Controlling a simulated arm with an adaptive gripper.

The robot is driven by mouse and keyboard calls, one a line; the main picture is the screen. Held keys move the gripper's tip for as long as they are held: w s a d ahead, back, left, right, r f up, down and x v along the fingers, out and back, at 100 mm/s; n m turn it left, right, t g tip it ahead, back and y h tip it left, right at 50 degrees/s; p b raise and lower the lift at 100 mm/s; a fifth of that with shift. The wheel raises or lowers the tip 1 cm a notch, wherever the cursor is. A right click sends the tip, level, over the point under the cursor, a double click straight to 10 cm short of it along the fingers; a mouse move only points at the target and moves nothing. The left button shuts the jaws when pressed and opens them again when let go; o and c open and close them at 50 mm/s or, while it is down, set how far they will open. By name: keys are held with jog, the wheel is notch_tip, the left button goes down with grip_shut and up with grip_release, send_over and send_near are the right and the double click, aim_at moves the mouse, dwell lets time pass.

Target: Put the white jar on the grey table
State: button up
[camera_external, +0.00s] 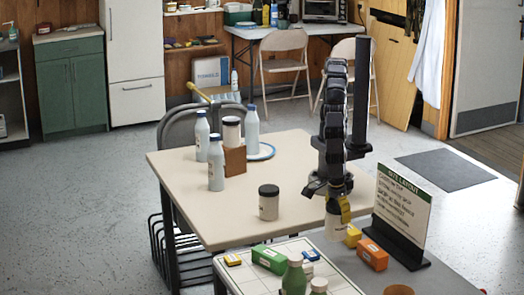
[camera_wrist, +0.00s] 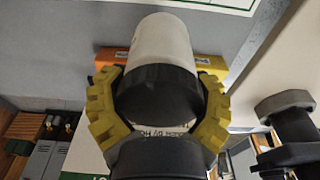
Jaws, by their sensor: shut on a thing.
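My gripper (camera_external: 338,203) has yellow fingers and is shut on a white jar (camera_external: 336,229) with a black lid. In the wrist view the fingers (camera_wrist: 157,100) grip both sides of the black lid, and the jar's white body (camera_wrist: 160,42) extends past them. The jar is at the left end of the grey table (camera_external: 440,277), beside the beige table's right edge. The grey surface also shows in the wrist view (camera_wrist: 60,45). I cannot tell whether the jar's base touches it. A similar white jar with a dark lid (camera_external: 268,206) stands on the beige table.
A yellow box (camera_external: 353,236) and an orange box (camera_external: 372,255) lie close to the held jar. An upright sign (camera_external: 402,212) stands just right. Bottles (camera_external: 216,168) and a wooden block (camera_external: 234,160) stand on the beige table (camera_external: 185,180). A tray (camera_external: 330,276) holds boxes in front.

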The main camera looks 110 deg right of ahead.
jog(key=shift+w+a+f, duration=0.3)
jog(key=shift+a+f, duration=0.25)
jog(key=shift+f, duration=0.75)
jog(key=shift+w+a+f, duration=0.3)
jog(key=shift+a+f, duration=0.2)
jog(key=shift+f, duration=0.75)
jog(key=shift+w+a+f, duration=0.3)
jog(key=shift+a+f, duration=0.25)
jog(key=shift+f, duration=0.75)
jog(key=o, duration=1.1)
